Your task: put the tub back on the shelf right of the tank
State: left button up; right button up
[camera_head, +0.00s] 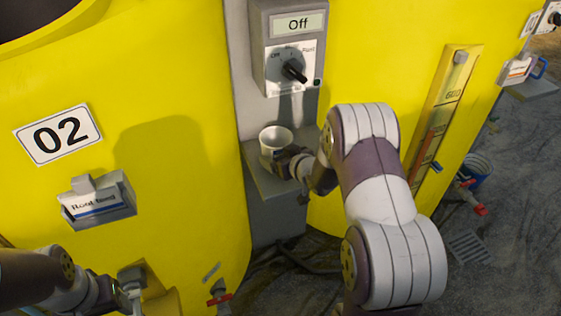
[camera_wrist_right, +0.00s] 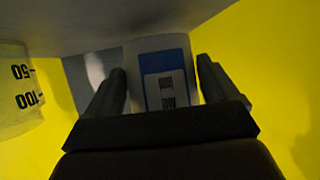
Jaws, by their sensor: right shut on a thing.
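The white, open-topped tub (camera_head: 274,145) is over the small grey shelf (camera_head: 262,178) under the switch box, right of the yellow tank marked 02 (camera_head: 190,75). My right gripper (camera_head: 284,160) is shut on the tub's near side. In the right wrist view the tub (camera_wrist_right: 163,62) shows a blue and white label between the fingers (camera_wrist_right: 160,90). It looks upright; I cannot tell whether its base touches the shelf. My left gripper (camera_head: 112,296) is low at the left by a tank fitting; its fingers are unclear.
A measuring cup (camera_wrist_right: 18,90) with marks stands close beside the tub in the right wrist view. The switch box (camera_head: 290,50) reading Off is just above the shelf. A second yellow tank (camera_head: 395,60) is at the right. A card holder (camera_head: 98,200) sticks out from tank 02.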

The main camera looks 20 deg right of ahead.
jog(key=shift+f, duration=0.7)
jog(key=shift+w, duration=0.1)
pick_arm(q)
jog(key=shift+f, duration=0.2)
jog(key=shift+f, duration=0.1)
